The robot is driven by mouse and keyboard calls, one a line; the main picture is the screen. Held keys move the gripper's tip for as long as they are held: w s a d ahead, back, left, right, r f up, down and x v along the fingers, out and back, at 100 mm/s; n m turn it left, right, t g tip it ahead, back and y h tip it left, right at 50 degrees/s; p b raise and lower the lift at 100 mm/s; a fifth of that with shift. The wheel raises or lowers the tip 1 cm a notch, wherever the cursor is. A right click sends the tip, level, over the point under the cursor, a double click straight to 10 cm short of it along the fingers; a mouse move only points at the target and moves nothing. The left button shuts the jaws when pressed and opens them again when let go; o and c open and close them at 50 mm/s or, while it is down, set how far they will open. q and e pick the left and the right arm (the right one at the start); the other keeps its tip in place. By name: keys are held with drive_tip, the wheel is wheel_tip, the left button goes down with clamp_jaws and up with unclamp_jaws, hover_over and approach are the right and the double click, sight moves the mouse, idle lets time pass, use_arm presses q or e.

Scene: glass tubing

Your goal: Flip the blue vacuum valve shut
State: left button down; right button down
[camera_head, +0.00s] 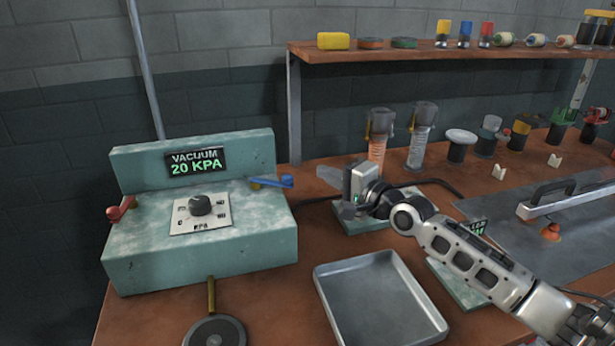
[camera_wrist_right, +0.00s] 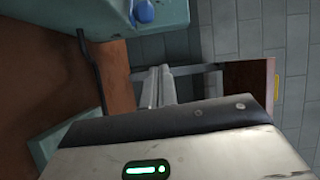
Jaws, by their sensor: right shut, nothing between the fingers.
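The blue vacuum valve (camera_head: 272,182) sits on the right end of the teal vacuum unit (camera_head: 255,245). Its handle lies nearly level, with its rounded tip toward the right, past the unit's edge. Part of it shows at the top of the right wrist view (camera_wrist_right: 144,11). My right gripper (camera_head: 328,176) is to the right of the valve and apart from it, its fingers pointing left toward the unit. The fingers are shut with nothing between them and also show in the right wrist view (camera_wrist_right: 158,88). My left gripper is out of view.
The unit's display (camera_head: 196,162) reads VACUUM 20 KPA. A metal tray (camera_head: 380,300) lies in front of my right arm. A shelf (camera_head: 420,53) with small items runs behind.

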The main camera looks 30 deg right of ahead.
sight(271, 181)
drive_tip(key=a+p, duration=0.1)
drive_tip(key=a, duration=0.1)
drive_tip(key=w+a+p, duration=0.1)
drive_tip(key=a, duration=0.1)
drive_tip(key=shift+w+a+f, duration=0.15)
drive_tip(key=shift+w+f, duration=0.05)
drive_tip(key=shift+a, duration=0.1)
